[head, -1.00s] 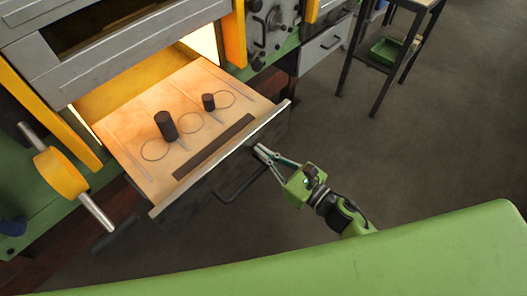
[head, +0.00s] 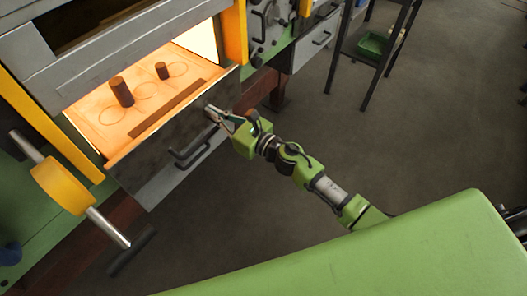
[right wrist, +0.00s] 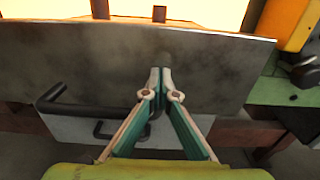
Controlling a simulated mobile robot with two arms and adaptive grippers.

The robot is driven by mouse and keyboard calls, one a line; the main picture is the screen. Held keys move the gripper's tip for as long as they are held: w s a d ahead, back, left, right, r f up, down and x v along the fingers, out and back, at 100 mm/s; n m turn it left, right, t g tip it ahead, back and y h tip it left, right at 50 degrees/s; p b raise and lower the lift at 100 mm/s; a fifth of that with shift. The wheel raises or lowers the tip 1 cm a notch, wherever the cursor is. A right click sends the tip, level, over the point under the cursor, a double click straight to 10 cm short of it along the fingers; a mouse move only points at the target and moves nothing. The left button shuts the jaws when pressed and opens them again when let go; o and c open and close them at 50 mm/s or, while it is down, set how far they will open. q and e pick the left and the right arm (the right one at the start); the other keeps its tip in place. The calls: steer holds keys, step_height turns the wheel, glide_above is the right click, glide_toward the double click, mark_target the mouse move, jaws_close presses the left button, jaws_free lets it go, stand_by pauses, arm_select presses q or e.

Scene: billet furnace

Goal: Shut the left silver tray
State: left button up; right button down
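A pulled-out furnace tray (head: 90,133) with a dull grey metal front and a dark handle (head: 190,152) stands partly out of the glowing opening. Two dark cylinders, a larger one (head: 122,92) and a smaller one (head: 162,71), stand on it. My right gripper (head: 211,112) is at the right part of the front, beside the handle. In the right wrist view its fingertips (right wrist: 160,73) are together, with nothing between them, against or very close to the front plate (right wrist: 215,65). A silver drawer front (head: 178,184) shows below the tray, partly hidden. My left gripper is out of view.
A yellow wheel with a metal bar (head: 60,186) sticks out at the left. Another silver drawer (head: 318,38) is at the upper right. A dark stand (head: 345,68) holds a green bin (head: 373,44). The floor right of my arm is clear.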

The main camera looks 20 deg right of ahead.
mark_target(203, 105)
steer(key=b+x, duration=0.1)
steer(key=x, duration=0.3)
steer(key=shift+w, duration=0.3)
steer(key=shift+w+a, duration=0.1)
steer(key=shift+w, duration=0.1)
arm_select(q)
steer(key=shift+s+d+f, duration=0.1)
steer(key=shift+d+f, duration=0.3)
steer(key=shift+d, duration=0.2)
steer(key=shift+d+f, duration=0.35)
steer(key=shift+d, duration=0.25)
arm_select(e)
steer(key=shift+w+r, duration=0.1)
steer(key=shift+r, duration=0.1)
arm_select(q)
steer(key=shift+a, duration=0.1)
